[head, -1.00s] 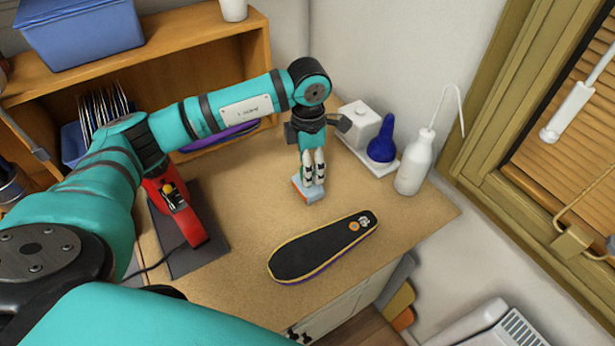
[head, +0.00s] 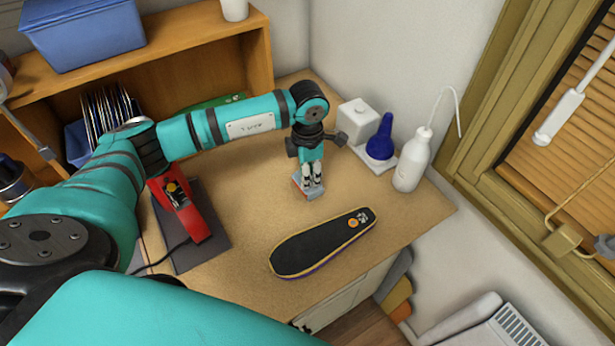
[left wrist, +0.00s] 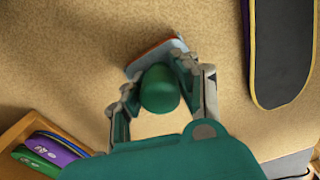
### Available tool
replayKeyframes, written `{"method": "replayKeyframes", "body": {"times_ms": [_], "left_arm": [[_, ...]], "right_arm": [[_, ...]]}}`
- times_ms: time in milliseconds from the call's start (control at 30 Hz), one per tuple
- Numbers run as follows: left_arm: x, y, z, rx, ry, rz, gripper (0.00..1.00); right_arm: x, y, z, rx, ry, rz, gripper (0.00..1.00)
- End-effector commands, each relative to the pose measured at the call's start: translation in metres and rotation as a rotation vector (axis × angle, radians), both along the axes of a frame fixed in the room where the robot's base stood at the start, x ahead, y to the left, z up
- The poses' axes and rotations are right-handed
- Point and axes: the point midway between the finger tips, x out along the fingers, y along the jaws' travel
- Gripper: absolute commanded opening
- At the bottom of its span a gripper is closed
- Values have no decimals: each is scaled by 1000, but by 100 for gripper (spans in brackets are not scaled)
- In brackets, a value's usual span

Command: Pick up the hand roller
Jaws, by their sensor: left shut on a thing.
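My left gripper (head: 313,182) points straight down over the work table, its fingers close together. In the left wrist view the gripper (left wrist: 160,95) has its fingers on either side of a green rounded handle end (left wrist: 160,88), which I take to be the hand roller's. Below the fingers a small pale blue-grey block with an orange-red edge (head: 308,194) rests on the table; it also shows in the left wrist view (left wrist: 152,54). The fingers hide much of it, so its join to the handle cannot be seen. My right gripper is out of view.
A red tool (head: 182,212) is on a dark mat to the left. A wooden shelf (head: 190,62) stands behind.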

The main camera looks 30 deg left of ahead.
Motion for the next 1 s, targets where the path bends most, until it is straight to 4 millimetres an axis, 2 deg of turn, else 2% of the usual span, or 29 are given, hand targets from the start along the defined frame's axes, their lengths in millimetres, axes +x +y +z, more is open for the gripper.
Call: {"method": "replayKeyframes", "body": {"times_ms": [533,767,800,1000], "left_arm": [[2,0,5,-1,-5,1,0],[2,0,30,-1,-8,0,0],[0,0,35,-1,-8,-1,0],[-45,-13,37,1,-4,-5,0]], "right_arm": [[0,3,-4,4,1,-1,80],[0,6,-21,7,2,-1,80],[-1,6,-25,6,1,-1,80],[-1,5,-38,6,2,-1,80]]}}
